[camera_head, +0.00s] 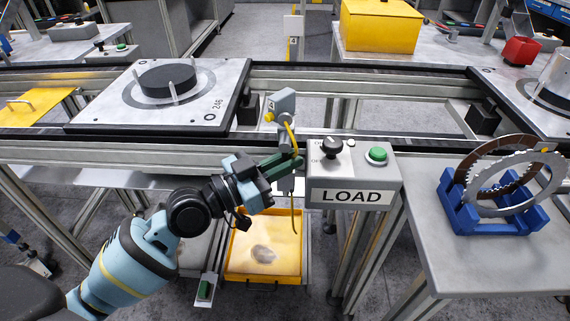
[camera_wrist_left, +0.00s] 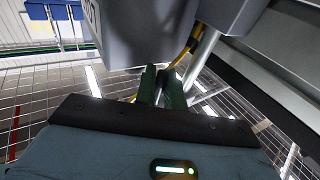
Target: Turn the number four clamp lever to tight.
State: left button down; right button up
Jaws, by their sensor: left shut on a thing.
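A small grey clamp housing (camera_head: 283,102) with a light label stands at the front edge of the conveyor frame; the label is too small to read surely. My left gripper (camera_head: 291,152) is just below it, its green fingers shut on a slim part that appears to be the clamp lever. The fingers hide most of that part. Whether the lever stands at tight cannot be told. My right gripper is not in view.
The LOAD box (camera_head: 350,178) with a black knob (camera_head: 332,147) and green button (camera_head: 377,155) is close on the right. A pallet (camera_head: 213,88) lies behind left. A yellow tray (camera_head: 288,225) is below.

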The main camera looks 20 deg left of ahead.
pick_arm(q)
jog(key=c, duration=1.8)
grip_release()
jog(key=shift+c, duration=0.2)
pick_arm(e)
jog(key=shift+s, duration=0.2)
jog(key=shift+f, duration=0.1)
